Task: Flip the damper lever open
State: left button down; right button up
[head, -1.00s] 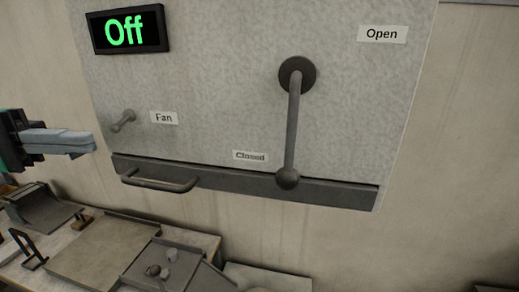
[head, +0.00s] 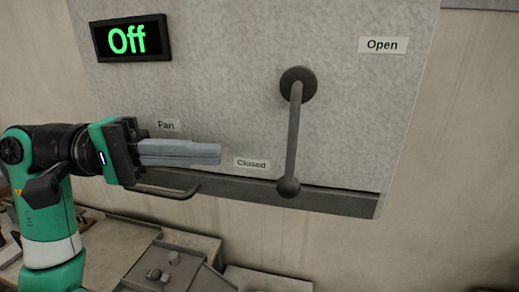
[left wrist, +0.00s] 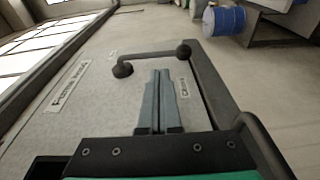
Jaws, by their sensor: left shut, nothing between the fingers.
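The damper lever (head: 293,140) is a grey rod with a round dark pivot at the top and a ball knob at the bottom. It hangs nearly straight down, its knob close to the "Closed" label (head: 251,164). The "Open" label (head: 382,45) is up to the right. My left gripper (head: 219,154) is shut and empty, its grey fingers pointing right at the lever, left of the rod and apart from it. In the left wrist view the lever (left wrist: 153,57) lies beyond the fingertips (left wrist: 161,74). My right gripper is not in view.
A bar handle (head: 165,191) sticks out from the panel's lower edge, under my left gripper. The "Fan" label (head: 166,125) is partly covered and its switch hidden. The display (head: 130,39) reads "Off". The panel right of the lever is clear. A blue barrel (left wrist: 223,20) stands far off.

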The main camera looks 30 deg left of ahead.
aim_at(294, 138)
pick_arm(q)
jog(key=p+x, duration=0.1)
jog(key=x, duration=0.6)
jog(key=shift+w+d, duration=0.15)
jog(key=shift+d, duration=0.2)
jog(key=shift+f, duration=0.1)
